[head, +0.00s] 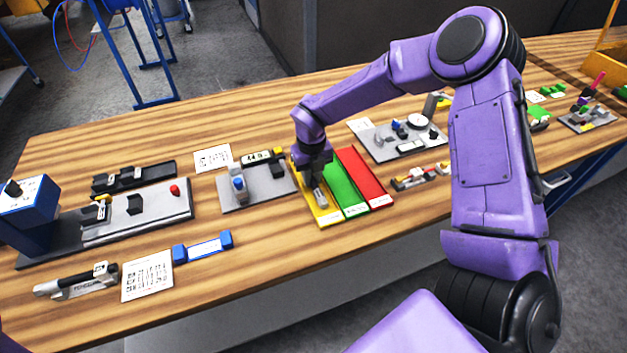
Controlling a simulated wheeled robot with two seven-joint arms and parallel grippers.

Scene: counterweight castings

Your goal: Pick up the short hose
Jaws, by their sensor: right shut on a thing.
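My right gripper (317,180) points down over the yellow strip (311,209), the leftmost of three coloured strips on the wooden table. It is shut on a small grey thing (320,199) low over the strip's front half. The fingers and wrist hide much of this thing, and I cannot tell whether it is the short hose or whether it touches the strip. No other short hose can be made out on the table. My left gripper is not in view.
Green (344,188) and red (364,177) strips lie just right of the yellow one. A grey fixture plate (254,193) is close on the left, another plate (388,141) behind right. A blue-ended bar (203,247) lies front left. Bare wood lies in front of the strips.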

